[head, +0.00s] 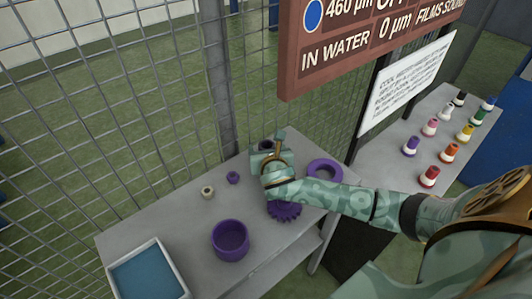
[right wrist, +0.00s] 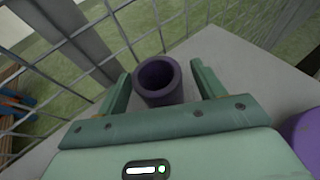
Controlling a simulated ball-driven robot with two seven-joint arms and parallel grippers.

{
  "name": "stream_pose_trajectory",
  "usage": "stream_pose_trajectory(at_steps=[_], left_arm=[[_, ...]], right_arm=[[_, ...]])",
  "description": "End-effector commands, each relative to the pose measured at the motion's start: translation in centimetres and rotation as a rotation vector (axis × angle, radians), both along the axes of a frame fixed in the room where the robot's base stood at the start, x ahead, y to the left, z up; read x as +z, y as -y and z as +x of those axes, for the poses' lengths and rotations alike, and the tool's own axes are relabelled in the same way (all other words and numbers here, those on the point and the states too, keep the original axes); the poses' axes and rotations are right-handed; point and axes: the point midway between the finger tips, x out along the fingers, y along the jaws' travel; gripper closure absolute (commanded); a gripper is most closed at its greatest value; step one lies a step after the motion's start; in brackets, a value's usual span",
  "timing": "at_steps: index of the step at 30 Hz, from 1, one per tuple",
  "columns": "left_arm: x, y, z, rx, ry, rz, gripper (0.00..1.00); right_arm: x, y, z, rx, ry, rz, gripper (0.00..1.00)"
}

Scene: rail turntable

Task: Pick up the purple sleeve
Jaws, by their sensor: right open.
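The purple sleeve (right wrist: 158,80) is a dark purple, hollow upright cylinder on the grey table, seen in the right wrist view. It stands between the two fingers of my right gripper (right wrist: 162,77), which is open, with a visible gap on the right side. In the head view my right gripper (head: 268,148) is over the back part of the table. Only a small dark purple bit of the sleeve (head: 267,145) shows there; the gripper hides the rest. My left gripper is not in view.
The grey table (head: 190,228) also holds a purple ring (head: 338,172), a purple gear (head: 284,212), a purple cup (head: 230,253), a small purple piece (head: 233,178), a beige ring (head: 207,194) and a blue-lined tray (head: 179,266). A wire fence (head: 120,130) stands close behind.

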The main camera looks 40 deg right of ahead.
Motion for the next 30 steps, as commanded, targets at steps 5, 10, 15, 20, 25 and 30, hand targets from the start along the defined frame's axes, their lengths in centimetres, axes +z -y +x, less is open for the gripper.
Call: stream_pose_trajectory(at_steps=[5,10,15,20,25,30], left_arm=[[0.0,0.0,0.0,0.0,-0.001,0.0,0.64],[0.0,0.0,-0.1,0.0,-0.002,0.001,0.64],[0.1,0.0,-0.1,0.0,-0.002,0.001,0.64],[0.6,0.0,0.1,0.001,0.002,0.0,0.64],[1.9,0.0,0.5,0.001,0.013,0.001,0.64],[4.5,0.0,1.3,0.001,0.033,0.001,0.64]], right_arm=[[0.0,0.0,0.0,0.0,0.0,0.0,0.65],[0.1,0.0,0.0,0.0,0.001,0.0,0.87],[0.1,0.0,0.0,0.0,0.001,0.0,0.87],[1.2,0.0,0.0,0.0,0.003,0.0,0.87],[4.0,0.0,0.0,-0.001,0.006,-0.001,0.87],[7.8,1.4,-3.0,0.0,0.006,-0.004,0.87]])
